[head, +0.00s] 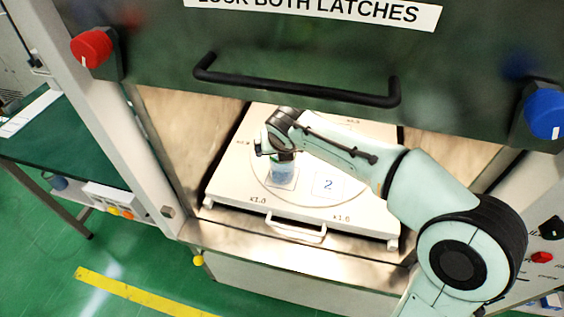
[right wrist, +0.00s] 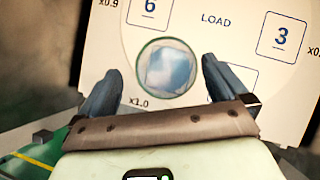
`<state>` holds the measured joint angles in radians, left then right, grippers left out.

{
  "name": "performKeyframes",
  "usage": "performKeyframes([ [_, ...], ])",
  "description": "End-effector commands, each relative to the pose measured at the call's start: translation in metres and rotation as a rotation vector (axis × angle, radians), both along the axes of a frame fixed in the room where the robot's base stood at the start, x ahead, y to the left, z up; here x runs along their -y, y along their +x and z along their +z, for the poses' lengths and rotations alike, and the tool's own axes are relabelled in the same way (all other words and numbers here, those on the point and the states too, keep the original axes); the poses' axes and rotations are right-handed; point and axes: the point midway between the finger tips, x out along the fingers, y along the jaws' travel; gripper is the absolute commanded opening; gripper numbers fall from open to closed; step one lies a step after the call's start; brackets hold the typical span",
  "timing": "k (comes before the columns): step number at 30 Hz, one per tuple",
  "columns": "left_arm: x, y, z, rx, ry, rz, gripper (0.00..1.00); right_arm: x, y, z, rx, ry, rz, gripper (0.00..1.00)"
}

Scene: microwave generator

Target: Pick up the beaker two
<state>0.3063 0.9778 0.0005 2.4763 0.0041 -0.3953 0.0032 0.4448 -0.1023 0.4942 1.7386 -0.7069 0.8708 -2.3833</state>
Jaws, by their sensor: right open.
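A small clear beaker (head: 283,175) with bluish contents stands on the white tray (head: 230,193), left of the square marked 2. In the right wrist view the beaker (right wrist: 166,68) is seen from above as a round rim, between the two fingers. My right gripper (head: 272,147) reaches into the chamber from the right, at the beaker's upper part. In the right wrist view my right gripper (right wrist: 162,70) is open, with one dark finger on each side of the beaker and gaps showing. The beaker's own number cannot be read. My left gripper is not in view.
The raised dark door with its black handle (head: 295,88) hangs above the opening. A white tray handle (head: 297,230) faces front. Chamber side walls flank the tray. Squares marked 6 (right wrist: 150,12) and 3 (right wrist: 283,37) lie bare. A green bench (head: 60,140) stands at left.

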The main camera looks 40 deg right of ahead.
Motion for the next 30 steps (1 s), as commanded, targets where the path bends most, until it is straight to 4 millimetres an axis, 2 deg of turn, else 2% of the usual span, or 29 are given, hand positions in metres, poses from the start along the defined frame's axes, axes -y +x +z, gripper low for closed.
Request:
performKeyframes([
  [8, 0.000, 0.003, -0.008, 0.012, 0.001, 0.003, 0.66, 0.013, 0.007, -0.033, -0.004, 0.000, -0.002, 1.00],
  [12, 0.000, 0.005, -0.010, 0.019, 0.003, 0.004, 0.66, 0.017, 0.016, -0.047, -0.003, 0.001, 0.002, 1.00],
  [19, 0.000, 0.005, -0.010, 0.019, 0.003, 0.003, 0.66, 0.017, 0.018, -0.047, 0.000, 0.000, 0.001, 1.00],
  [25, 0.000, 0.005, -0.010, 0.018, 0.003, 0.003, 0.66, 0.017, 0.018, -0.047, 0.000, 0.000, 0.001, 0.35],
  [30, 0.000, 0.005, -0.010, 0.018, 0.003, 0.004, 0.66, 0.017, 0.018, -0.046, 0.002, -0.001, 0.001, 0.33],
])
